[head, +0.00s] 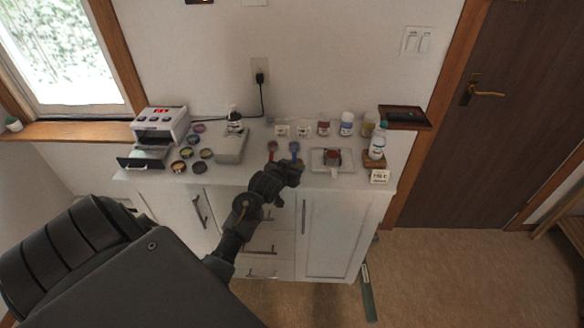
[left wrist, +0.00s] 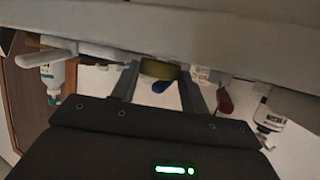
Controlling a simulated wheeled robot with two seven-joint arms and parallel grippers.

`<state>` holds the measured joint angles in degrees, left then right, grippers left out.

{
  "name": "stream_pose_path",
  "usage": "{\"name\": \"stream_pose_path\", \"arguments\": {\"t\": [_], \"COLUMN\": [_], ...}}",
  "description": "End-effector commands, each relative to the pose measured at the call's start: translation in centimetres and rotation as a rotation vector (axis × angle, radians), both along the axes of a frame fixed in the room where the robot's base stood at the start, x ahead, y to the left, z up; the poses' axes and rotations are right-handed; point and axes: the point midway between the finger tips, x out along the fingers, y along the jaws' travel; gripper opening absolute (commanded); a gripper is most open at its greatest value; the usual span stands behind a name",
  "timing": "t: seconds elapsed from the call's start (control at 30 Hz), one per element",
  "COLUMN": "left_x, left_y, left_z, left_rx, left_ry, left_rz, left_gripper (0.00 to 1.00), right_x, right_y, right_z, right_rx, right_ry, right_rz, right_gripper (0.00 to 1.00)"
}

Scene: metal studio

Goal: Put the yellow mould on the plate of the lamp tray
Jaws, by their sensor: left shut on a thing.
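My left gripper (head: 293,178) is at the front edge of the cabinet top, right of the middle. In the left wrist view its two fingers (left wrist: 158,88) are shut on the olive-yellow mould (left wrist: 158,68), a short round piece. In the head view the gripper hides the mould. The lamp (head: 160,128) is a white box with a red display at the left end of the top. Its tray (head: 146,160) is pulled out at the front, with a dark front panel. The gripper is well to the right of it. My right gripper is not in view.
Several round moulds (head: 179,166) lie beside the lamp. A grey block (head: 231,147) with a dark-capped bottle (head: 234,122) stands between them and my gripper.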

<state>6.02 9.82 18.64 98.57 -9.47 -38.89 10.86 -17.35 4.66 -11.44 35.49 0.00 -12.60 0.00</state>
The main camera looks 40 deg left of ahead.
Motion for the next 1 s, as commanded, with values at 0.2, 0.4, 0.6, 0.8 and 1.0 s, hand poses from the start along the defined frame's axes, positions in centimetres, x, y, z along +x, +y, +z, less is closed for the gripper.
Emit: {"name": "stream_pose_path", "arguments": {"t": [0.2,0.4,0.6,0.8,1.0], "left_x": [-0.27,-0.3,-0.3,-0.3,-0.9], "left_y": [-0.04,-0.05,-0.05,-0.05,-0.2], "left_z": [-0.29,-0.55,-0.55,-0.53,-0.07], "left_rx": [0.0,0.0,0.0,0.0,0.001], "left_ry": [0.004,0.004,0.004,0.004,0.003], "left_rz": [0.001,0.001,0.001,0.001,0.001], "left_gripper": [0.2,0.2,0.67,0.67,0.67], "right_x": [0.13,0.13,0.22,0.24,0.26], "right_y": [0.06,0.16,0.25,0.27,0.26], "right_z": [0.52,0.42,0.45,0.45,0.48], "right_rx": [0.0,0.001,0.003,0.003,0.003], "right_ry": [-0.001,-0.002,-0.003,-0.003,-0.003], "right_rz": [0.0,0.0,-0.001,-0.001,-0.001], "right_gripper": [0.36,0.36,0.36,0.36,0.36]}}
